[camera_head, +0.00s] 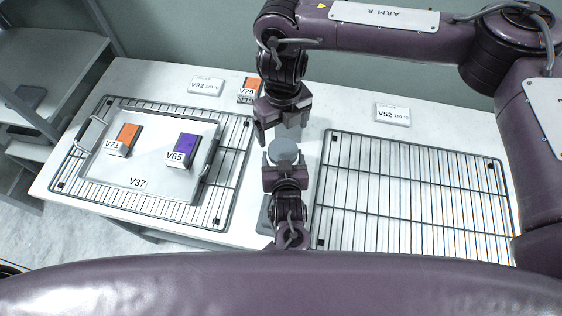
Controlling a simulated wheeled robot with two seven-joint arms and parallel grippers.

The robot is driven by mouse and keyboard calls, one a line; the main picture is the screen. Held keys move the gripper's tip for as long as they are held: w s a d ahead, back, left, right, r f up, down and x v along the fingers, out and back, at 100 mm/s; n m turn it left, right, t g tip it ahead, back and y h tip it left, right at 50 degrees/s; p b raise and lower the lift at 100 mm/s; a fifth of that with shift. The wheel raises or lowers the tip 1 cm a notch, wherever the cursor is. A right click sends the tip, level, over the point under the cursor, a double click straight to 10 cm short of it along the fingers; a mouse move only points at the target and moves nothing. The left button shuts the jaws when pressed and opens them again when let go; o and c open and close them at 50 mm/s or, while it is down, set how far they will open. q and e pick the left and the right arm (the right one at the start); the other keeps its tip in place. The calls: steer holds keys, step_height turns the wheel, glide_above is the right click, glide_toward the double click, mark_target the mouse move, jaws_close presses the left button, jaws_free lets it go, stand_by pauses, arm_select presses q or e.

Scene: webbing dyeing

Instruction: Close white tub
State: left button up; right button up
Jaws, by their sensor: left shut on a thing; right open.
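A small round tub (284,150), pale grey to white on top, stands out between my two grippers in the middle of the table. My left gripper (285,166) comes up from below in the picture and is shut on the tub. My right gripper (283,127) is above and behind it, pointing down, with its fingers apart and nothing seen between them. I cannot tell whether the round grey top is a lid or the tub's open mouth. The tub's lower part is hidden by my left gripper.
On the left, a grey tray (95,178) on a wire rack (238,150) holds orange block V71 (128,134) and purple block V65 (187,144). Orange block V79 (251,84) and cards V92 (206,87) and V52 (393,114) lie behind. The right rack (415,195) is empty.

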mark_target(283, 149)
steer(key=shift+n, duration=0.4)
steer(key=shift+f, duration=4.05)
steer(key=c, duration=1)
steer(key=m, duration=1.3)
steer(key=shift+m, duration=0.3)
